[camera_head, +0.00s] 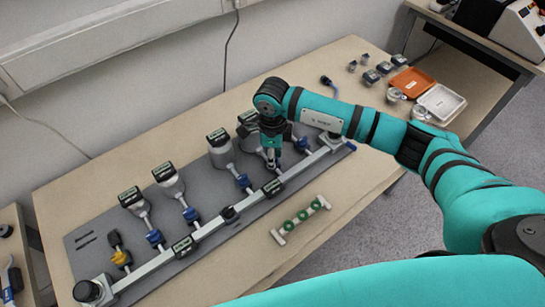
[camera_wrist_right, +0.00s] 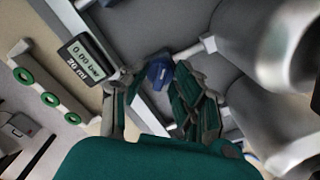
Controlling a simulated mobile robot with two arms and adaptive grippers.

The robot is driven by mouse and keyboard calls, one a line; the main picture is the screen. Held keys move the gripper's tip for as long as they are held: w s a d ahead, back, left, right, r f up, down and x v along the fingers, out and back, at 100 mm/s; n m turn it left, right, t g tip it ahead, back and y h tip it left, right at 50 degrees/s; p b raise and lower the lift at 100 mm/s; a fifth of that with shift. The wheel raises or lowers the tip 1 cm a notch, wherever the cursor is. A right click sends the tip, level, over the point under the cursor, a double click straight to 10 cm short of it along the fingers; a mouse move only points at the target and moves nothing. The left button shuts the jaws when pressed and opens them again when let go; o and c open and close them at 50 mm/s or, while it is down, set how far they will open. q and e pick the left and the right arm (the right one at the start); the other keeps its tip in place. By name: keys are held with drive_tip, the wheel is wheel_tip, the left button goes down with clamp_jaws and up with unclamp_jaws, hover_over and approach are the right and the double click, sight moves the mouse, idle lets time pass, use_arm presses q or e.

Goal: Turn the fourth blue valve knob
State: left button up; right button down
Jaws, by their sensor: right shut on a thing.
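A row of valves runs along a grey board (camera_head: 85,262). Blue knobs show in the head view (camera_head: 154,238), (camera_head: 190,215), (camera_head: 243,181) and, right of my gripper, (camera_head: 301,143); a yellow knob (camera_head: 121,258) is at the left end. My right gripper (camera_head: 271,161) reaches down between the third blue knob from the left and the rightmost visible one. In the right wrist view, a blue knob (camera_wrist_right: 157,73) sits between the fingertips of my right gripper (camera_wrist_right: 153,82), which is shut on it. The gripper hides this knob in the head view. My left gripper is not in view.
A metal rail (camera_head: 212,226) with small displays (camera_wrist_right: 85,60) runs in front of the knobs. Flasks (camera_head: 221,151) stand behind them. A bar with green rings (camera_head: 301,218) lies in front. Orange (camera_head: 411,80) and white (camera_head: 441,103) trays are at the far right.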

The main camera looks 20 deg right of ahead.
drive_tip(key=m+b, duration=0.1)
drive_tip(key=m, duration=0.3)
drive_tip(key=shift+w+m, duration=0.1)
drive_tip(key=shift+m, duration=0.3)
drive_tip(key=m, duration=0.4)
drive_tip(key=shift+r+b, duration=0.15)
drive_tip(key=shift+b, duration=0.2)
drive_tip(key=shift+m, duration=0.3)
drive_tip(key=c, duration=1)
unclamp_jaws()
drive_tip(key=shift+r, duration=0.2)
wheel_tip(320, 180, up, 12)
drive_tip(key=shift+f, duration=0.25)
